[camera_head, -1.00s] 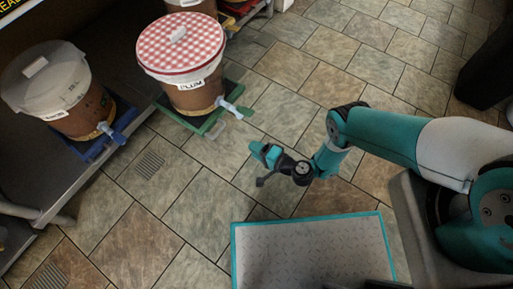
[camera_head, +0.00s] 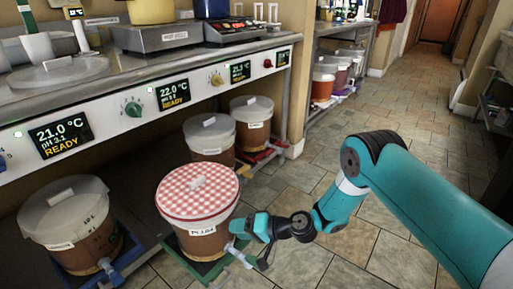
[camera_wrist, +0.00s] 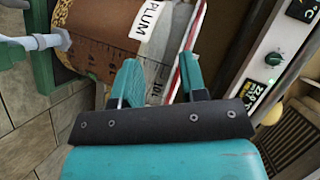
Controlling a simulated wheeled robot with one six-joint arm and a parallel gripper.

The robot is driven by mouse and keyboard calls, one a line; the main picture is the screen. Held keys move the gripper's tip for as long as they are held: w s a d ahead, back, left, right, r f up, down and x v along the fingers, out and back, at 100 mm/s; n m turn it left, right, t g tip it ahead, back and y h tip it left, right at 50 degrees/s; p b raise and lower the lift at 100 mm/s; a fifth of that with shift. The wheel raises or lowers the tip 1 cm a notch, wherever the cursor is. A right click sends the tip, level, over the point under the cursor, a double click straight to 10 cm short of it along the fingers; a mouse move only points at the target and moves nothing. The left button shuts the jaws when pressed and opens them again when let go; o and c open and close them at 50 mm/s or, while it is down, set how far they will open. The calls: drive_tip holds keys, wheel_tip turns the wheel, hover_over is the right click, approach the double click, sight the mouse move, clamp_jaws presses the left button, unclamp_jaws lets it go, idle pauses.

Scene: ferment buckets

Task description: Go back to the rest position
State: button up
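My arm reaches in from the right in the head view, and my gripper (camera_head: 240,226) is at its end, in front of the lower right of the bucket labelled PLUM (camera_head: 203,238). In the wrist view my gripper (camera_wrist: 160,75) has two teal fingers spread apart with nothing between them. The PLUM bucket (camera_wrist: 95,38) fills the view beyond the fingers, lying sideways in the picture. Its red-and-white checked lid (camera_head: 198,190) is on. Whether the fingers touch the bucket I cannot tell.
Other lidded buckets (camera_head: 66,216) and (camera_head: 208,134) stand beside it under the steel counter (camera_head: 150,75). The counter front has knobs and displays (camera_head: 173,95). A spigot (camera_head: 240,256) juts from the PLUM bucket. Tiled floor (camera_head: 415,122) is open down the aisle.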

drive_tip(key=s+d+r+n+g+h, duration=0.1)
drive_tip(key=s+d+r+n, duration=0.15)
drive_tip(key=r, duration=0.55)
drive_tip(key=s+d+r+n+g+h, duration=0.1)
drive_tip(key=s+r+h, duration=0.15)
drive_tip(key=r, duration=0.55)
drive_tip(key=s+d+r+n+g+h, duration=0.1)
drive_tip(key=s+d+r+n, duration=0.15)
drive_tip(key=r, duration=0.65)
drive_tip(key=s+d+r+h, duration=0.35)
drive_tip(key=s+d, duration=0.35)
drive_tip(key=s, duration=0.3)
drive_tip(key=s+d+r+h, duration=0.2)
drive_tip(key=s+d+r, duration=0.2)
drive_tip(key=s+d, duration=0.4)
wheel_tip(320, 180, up, 29)
drive_tip(key=s+a+p, duration=0.1)
drive_tip(key=p, duration=2.7)
drive_tip(key=shift+a+f, duration=0.2)
drive_tip(key=shift+a, duration=0.05)
